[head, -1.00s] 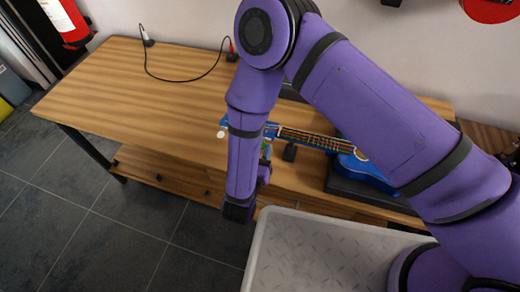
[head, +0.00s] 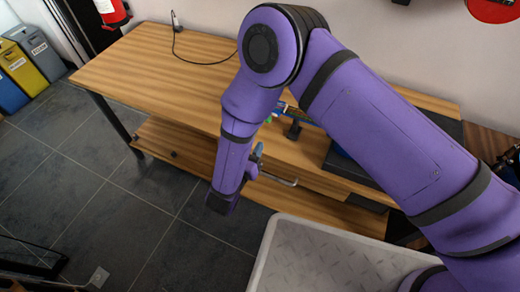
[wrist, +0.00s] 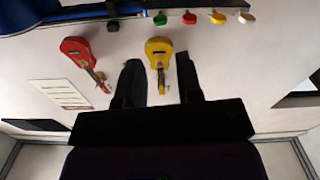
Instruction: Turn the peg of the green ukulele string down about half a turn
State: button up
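In the wrist view, the blue ukulele (wrist: 50,18) runs along the top edge, with its row of coloured pegs pointing toward my gripper. The green peg (wrist: 160,19) is leftmost, followed by a red peg (wrist: 190,18), a yellow peg (wrist: 218,18) and a cream peg (wrist: 246,18). My gripper (wrist: 158,60) is open, its two dark fingers apart with nothing between them. The fingertips lie below the green and red pegs in the picture and do not touch them. In the head view my arm hides most of the ukulele; a bit of its neck (head: 299,113) shows.
The ukulele lies above a wooden bench (head: 150,75) with a black support (head: 293,132) under its neck. A grey tray-like surface (head: 330,255) is in front. A red ukulele (wrist: 78,50) and a yellow one (wrist: 160,50) show farther off in the wrist view. Floor at left is open.

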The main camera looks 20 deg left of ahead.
jog(key=shift+s, duration=0.4)
